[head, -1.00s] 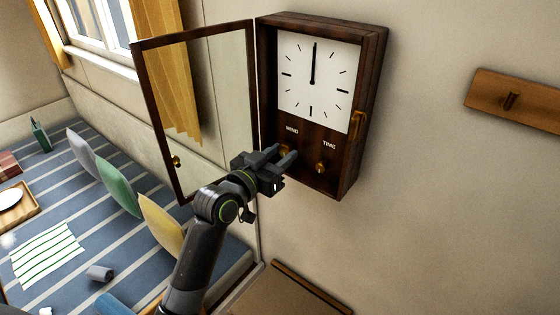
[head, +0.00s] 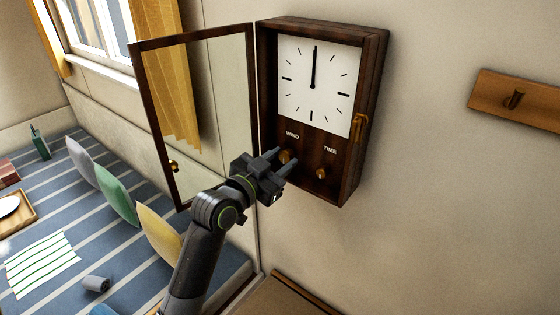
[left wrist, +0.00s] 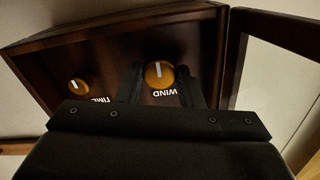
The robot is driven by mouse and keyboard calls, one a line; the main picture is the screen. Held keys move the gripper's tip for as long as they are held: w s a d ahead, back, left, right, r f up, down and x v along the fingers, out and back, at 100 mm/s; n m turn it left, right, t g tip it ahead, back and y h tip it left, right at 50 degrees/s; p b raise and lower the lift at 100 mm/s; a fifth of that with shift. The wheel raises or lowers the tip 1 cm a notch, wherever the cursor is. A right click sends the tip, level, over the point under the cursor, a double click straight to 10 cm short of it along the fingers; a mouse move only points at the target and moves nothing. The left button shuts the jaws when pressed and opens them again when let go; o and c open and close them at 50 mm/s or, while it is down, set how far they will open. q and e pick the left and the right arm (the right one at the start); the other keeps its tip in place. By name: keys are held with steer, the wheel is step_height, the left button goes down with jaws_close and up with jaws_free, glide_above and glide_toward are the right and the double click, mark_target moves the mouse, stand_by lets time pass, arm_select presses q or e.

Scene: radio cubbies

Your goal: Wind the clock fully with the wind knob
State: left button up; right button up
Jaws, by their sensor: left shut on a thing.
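The wall clock (head: 313,80) has a dark wooden case, and its glass door (head: 196,110) stands swung open to the left. Its black hands overlap, pointing straight up at the top mark. Below the dial are two brass knobs, the wind knob (head: 285,157) and the time knob (head: 321,174). My left gripper (head: 284,162) is at the wind knob and shut on it. In the left wrist view, the wind knob (left wrist: 158,73) sits between the two dark fingers, its white mark nearly upright. The time knob (left wrist: 78,87) is apart from the gripper. My right gripper is out of view.
A brass latch (head: 359,126) is on the case's right edge. A wooden peg board (head: 520,105) hangs on the wall at right. A striped bed or bench with cushions (head: 117,195) lies low at left.

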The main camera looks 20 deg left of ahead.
arm_select(q)
steer(key=o, duration=1)
steer(key=shift+c, duration=0.2)
steer(key=shift+s+a, duration=0.2)
steer(key=shift+s, duration=0.25)
steer(key=p+v, duration=0.1)
steer(key=v, duration=1.5)
steer(key=shift+s, duration=0.25)
